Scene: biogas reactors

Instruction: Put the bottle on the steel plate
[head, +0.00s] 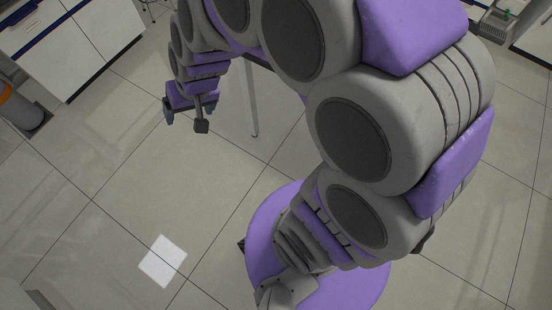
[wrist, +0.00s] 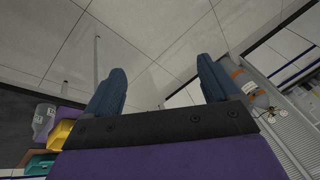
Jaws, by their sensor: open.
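My gripper (head: 190,117) hangs at the end of my bent arm in the upper left of the head view. Its two blue fingers stand wide apart in the wrist view (wrist: 162,72), with only floor tiles between them. It is open and empty. A grey container with a small label (wrist: 42,120) shows at the left edge of the wrist view, outside the fingers; I cannot tell whether it is the bottle. I cannot make out a steel plate in either view. My arm hides much of the head view's middle and upper right.
A grey cylinder with an orange band (head: 18,106) stands at the left; White cabinets (head: 70,50) stand at the upper left. Yellow (wrist: 62,132) and teal (wrist: 40,164) objects sit beside the grey container. A bright white square (head: 163,261) shows on the otherwise clear floor.

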